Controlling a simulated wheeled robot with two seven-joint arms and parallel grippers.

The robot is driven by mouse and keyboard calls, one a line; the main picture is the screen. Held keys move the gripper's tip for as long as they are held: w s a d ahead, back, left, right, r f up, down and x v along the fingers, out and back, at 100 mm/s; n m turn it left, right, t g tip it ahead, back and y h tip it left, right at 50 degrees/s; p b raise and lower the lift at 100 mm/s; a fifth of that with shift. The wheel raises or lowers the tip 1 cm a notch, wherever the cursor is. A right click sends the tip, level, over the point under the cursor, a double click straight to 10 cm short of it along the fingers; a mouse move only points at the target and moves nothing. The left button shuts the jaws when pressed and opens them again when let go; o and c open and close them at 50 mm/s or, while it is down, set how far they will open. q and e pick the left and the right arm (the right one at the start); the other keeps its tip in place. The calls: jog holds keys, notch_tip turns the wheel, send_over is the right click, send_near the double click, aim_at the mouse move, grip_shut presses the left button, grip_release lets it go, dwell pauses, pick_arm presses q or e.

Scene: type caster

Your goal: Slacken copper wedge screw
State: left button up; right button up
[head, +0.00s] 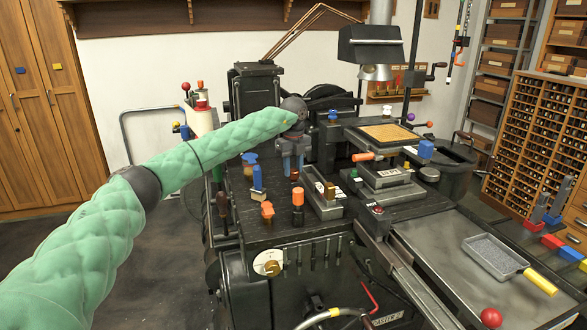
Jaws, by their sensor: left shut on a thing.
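My left arm reaches in from the left, and its gripper (293,170) points down over the black deck of the casting machine. The gripper is shut on a small copper-brown piece (294,175) low between its fingers, which looks like the copper wedge screw. The fingers hide most of the piece, so its thread and how far it stands out cannot be seen. My right gripper is not in view.
Close to the left gripper stand a blue-handled tool (257,179), an orange-topped post (297,197) and an orange knob (267,209). The machine's tall black block (256,88) rises behind.

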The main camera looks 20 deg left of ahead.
aim_at(293, 170)
pick_arm(q)
jog(key=shift+f+n, duration=0.2)
jog(key=shift+n, duration=0.1)
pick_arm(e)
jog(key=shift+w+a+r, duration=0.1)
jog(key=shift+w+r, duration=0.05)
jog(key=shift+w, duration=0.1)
pick_arm(q)
jog(key=o, duration=1)
jog(key=shift+c, duration=0.2)
jog(key=shift+r, duration=0.2)
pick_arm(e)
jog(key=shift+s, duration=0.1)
pick_arm(q)
jog(key=shift+r, duration=0.55)
notch_tip(293, 170, up, 6)
jog(key=shift+f+b, duration=0.15)
jog(key=shift+b, duration=0.55)
jog(key=shift+r, duration=0.3)
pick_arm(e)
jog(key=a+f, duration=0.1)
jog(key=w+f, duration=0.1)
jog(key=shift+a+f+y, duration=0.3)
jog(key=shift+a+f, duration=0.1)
